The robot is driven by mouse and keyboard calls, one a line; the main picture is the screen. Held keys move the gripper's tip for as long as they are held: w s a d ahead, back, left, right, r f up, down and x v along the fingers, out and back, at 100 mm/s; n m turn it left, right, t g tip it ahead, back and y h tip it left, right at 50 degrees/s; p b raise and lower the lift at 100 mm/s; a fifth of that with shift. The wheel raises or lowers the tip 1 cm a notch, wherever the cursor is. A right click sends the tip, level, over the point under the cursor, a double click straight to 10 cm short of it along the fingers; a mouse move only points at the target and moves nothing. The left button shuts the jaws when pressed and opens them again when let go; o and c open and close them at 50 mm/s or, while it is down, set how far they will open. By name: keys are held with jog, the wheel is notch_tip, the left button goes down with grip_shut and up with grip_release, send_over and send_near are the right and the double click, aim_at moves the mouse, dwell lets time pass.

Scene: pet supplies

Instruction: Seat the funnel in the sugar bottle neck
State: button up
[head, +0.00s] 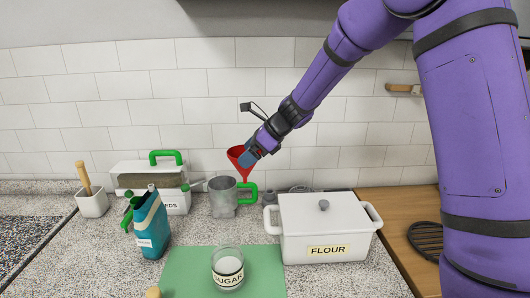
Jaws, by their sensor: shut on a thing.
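My gripper (250,154) is shut on the red funnel (236,152), near its rim. It holds the funnel in the air in front of the tiled wall, in the picture above the metal cup. The funnel looks upright or slightly tilted, and the gripper covers part of it. The sugar bottle (228,268), a clear glass vessel labelled SUGAR with white contents, stands upright on the green mat (188,270). The funnel is apart from it, farther up in the picture. The shape of the bottle's neck is hard to make out.
A white flour box (325,232) stands right of the mat. A teal jug (151,228) with a green handle stands left. Behind are a metal cup (222,196), a seeds container (176,201) and a white pot (92,204) with a wooden handle. A wooden board (392,222) lies right.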

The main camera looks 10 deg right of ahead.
jog(key=s+a+r+n+g, duration=0.2)
jog(key=s+a, duration=0.2)
jog(key=s, duration=0.5)
jog(key=s+a+r+n+g, duration=0.2)
jog(key=s+a+n, duration=0.1)
jog(key=s, duration=0.5)
jog(key=shift+s+a+r+y, duration=0.3)
jog(key=shift+s+a, duration=0.1)
jog(key=shift+a, duration=0.15)
jog(key=shift+f, duration=0.1)
jog(key=shift+f, duration=2.9)
jog(key=shift+f, duration=2.1)
jog(key=o, duration=0.6)
